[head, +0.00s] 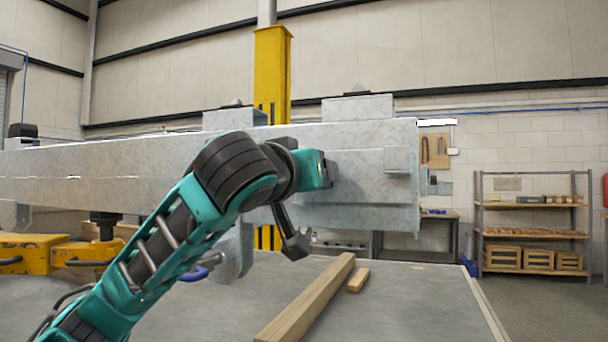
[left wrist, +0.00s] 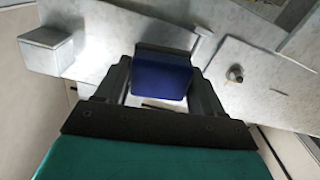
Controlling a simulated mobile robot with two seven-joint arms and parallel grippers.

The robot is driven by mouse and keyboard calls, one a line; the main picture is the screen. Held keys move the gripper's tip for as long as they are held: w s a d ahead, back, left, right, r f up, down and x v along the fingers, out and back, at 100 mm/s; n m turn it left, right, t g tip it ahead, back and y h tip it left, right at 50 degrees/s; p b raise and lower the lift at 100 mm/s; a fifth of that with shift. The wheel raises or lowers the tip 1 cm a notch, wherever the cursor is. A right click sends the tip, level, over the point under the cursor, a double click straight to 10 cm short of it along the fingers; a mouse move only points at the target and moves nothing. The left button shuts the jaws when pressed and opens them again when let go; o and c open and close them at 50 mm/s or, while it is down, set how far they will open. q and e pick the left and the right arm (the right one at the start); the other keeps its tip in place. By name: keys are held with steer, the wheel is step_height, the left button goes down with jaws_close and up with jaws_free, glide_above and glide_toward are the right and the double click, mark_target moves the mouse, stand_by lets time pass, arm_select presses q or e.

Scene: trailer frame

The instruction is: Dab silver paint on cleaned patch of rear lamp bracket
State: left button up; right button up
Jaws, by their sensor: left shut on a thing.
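The grey galvanised trailer frame (head: 250,140) runs across the head view and ends at the right. A small box-like bracket (head: 398,160) stands out near that end; I cannot tell if it is the rear lamp bracket. My left gripper (head: 328,170) is up at the frame, left of this bracket, its fingertips mostly hidden behind the wrist. In the left wrist view, my left gripper (left wrist: 162,72) is shut on a blue block-like thing (left wrist: 162,76), against a grey metal background. Contact with the metal cannot be told. No cleaned patch or silver paint is clearly visible. My right gripper is not in view.
A long wooden beam (head: 308,298) and a short wood piece (head: 358,280) lie on the grey table (head: 420,305) below the frame. A yellow post (head: 271,70) stands behind. Shelves (head: 530,205) with crates stand at the right. A grey box (left wrist: 45,45) juts out in the wrist view.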

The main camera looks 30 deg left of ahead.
mark_target(358, 176)
arm_select(q)
steer(key=shift+w, duration=0.15)
stand_by(0.5)
steer(key=shift+x, duration=0.8)
steer(key=shift+d, duration=0.1)
steer(key=shift+w+d+p, duration=0.2)
steer(key=shift+d+p, duration=0.25)
steer(key=shift+d, duration=0.55)
steer(key=shift+w+d+p, duration=0.2)
steer(key=shift+d+p, duration=0.2)
steer(key=shift+d, duration=0.65)
steer(key=shift+w+d+p, duration=0.15)
steer(key=shift+w+d, duration=0.05)
steer(key=shift+d, duration=0.3)
steer(key=shift+w+d+p, duration=0.15)
steer(key=shift+d, duration=0.5)
